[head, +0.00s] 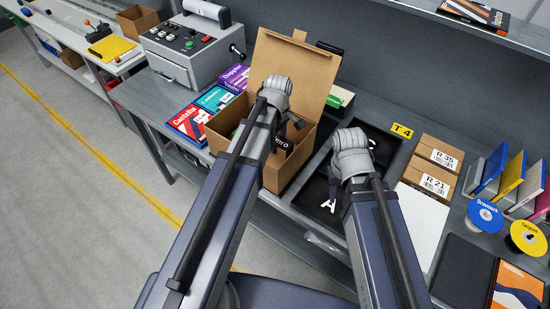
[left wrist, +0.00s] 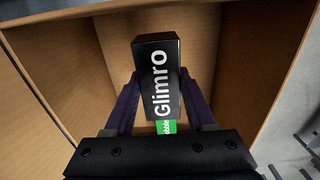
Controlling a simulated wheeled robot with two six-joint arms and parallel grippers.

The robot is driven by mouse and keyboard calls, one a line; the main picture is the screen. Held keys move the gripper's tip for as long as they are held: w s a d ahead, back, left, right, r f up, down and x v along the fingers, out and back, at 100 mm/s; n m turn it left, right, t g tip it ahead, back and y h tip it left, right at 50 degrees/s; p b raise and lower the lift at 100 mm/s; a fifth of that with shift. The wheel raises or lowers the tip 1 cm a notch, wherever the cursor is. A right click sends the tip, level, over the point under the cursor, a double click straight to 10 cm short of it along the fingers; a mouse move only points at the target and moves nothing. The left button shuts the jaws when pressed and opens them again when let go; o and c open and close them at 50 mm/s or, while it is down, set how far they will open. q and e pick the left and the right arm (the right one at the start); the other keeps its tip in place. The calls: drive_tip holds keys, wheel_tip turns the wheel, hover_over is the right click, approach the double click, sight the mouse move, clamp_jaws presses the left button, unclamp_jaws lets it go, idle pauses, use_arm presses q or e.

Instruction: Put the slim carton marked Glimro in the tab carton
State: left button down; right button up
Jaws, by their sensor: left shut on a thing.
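The slim black carton marked Glimro (left wrist: 160,75) is between the fingers of my left gripper (left wrist: 160,95), which is shut on it. In the head view part of its lettering shows beside my left wrist (head: 281,144). The tab carton (head: 305,70) is a brown cardboard box with its lid flap standing up. In the left wrist view its brown walls (left wrist: 60,75) surround the Glimro carton. I cannot tell whether the Glimro carton touches the bottom. My right wrist (head: 352,155) is over the black tray, right of the box; its fingers are hidden.
A green item (left wrist: 166,127) shows partly behind the Glimro carton. Red (head: 188,124), teal (head: 216,97) and purple (head: 235,77) boxes stand left of the tab carton. A black tray (head: 318,197) and two labelled brown boxes (head: 428,178) lie to the right.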

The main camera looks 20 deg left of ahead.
sight(278, 141)
use_arm(q)
drive_tip(key=shift+f+b, duration=0.95)
drive_tip(key=shift+f, duration=0.65)
use_arm(e)
drive_tip(key=shift+f, duration=1.6)
use_arm(q)
drive_tip(key=shift+f, duration=0.15)
use_arm(e)
drive_tip(key=shift+f, duration=0.1)
use_arm(q)
wheel_tip(278, 141, down, 3)
drive_tip(key=b, duration=0.3)
drive_tip(key=shift+f+b, duration=0.2)
drive_tip(key=shift+b, duration=0.15)
use_arm(e)
wheel_tip(278, 141, down, 4)
drive_tip(key=shift+r, duration=0.25)
use_arm(q)
drive_tip(key=shift+f, duration=0.2)
use_arm(e)
drive_tip(key=shift+f, duration=0.2)
use_arm(q)
drive_tip(key=shift+c, duration=1.1)
unclamp_jaws()
use_arm(e)
drive_tip(key=shift+r, duration=0.1)
use_arm(q)
drive_tip(key=shift+r, duration=0.1)
